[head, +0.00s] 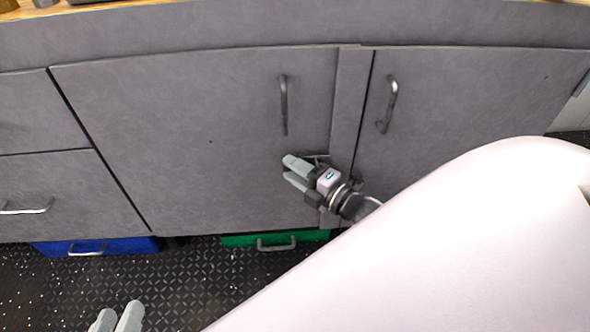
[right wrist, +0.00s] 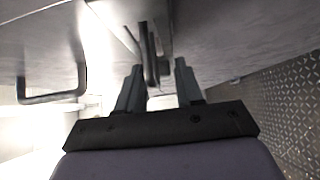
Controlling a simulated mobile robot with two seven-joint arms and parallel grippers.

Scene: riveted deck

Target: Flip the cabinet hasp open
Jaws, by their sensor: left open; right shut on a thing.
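The grey cabinet (head: 190,130) fills most of the head view, with two doors on either side of a narrow upright post. The hasp (head: 317,157) is a small dark metal piece near the lower right edge of the left door, partly hidden by my right gripper. My right gripper (head: 292,170) is at the hasp, its fingers pointing left along the door. In the right wrist view, the dark hasp strip (right wrist: 150,60) stands between the fingers (right wrist: 158,88), and the gripper is shut on it. My left gripper (head: 118,318) is low at the bottom edge, open and empty.
Bar handles stand on the left door (head: 284,105) and the right door (head: 388,103). A blue drawer (head: 120,246) and a green drawer (head: 235,240) sit low under the cabinet. The dark riveted floor (head: 200,280) is clear in front. My right arm hides the lower right.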

